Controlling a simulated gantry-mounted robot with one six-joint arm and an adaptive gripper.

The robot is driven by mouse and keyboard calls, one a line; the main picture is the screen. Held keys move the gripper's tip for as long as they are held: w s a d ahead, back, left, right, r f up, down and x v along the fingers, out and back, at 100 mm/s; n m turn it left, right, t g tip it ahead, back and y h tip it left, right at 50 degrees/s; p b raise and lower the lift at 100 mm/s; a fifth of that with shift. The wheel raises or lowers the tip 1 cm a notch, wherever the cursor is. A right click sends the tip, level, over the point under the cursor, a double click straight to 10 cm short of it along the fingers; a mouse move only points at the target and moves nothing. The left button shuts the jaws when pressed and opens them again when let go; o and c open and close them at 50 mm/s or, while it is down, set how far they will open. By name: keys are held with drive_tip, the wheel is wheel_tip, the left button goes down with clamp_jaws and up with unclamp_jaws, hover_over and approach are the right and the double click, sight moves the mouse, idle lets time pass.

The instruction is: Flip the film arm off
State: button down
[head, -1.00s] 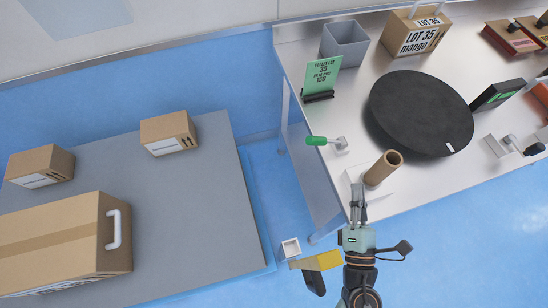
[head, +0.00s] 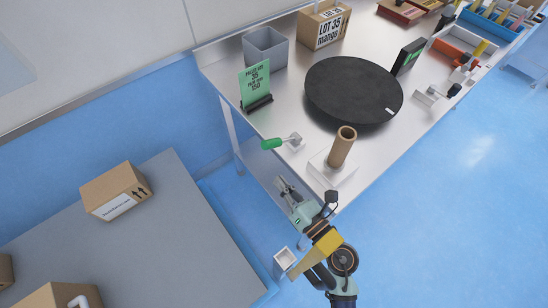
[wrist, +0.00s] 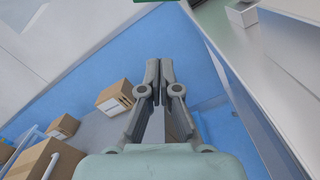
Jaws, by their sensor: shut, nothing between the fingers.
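A lever with a green handle (head: 272,143) sits at the table's left front edge; its grey end (head: 295,139) joins a small mount on the table. I cannot tell for sure that this is the film arm. A brown tube (head: 342,148) stands on a white base (head: 325,172) to its right. My gripper (head: 281,182) is in front of the table's edge, below the green handle in the picture and apart from it. Its fingers are shut and empty, which also shows in the wrist view (wrist: 160,64). The handle is not in clear view there.
A round black disc (head: 350,92) lies on the table. A green sign (head: 255,85) and a grey bin (head: 265,50) stand at its left. A small white box (head: 285,259) is near my arm. Cartons (head: 117,190) stand on the grey platform (head: 150,245) at left.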

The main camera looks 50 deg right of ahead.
sight(281, 142)
drive_tip(key=w+d+r, duration=0.3)
drive_tip(key=w, duration=0.2)
drive_tip(key=shift+w+d+r, duration=0.15)
drive_tip(key=shift+w+r, duration=0.05)
drive_tip(key=shift+r, duration=0.15)
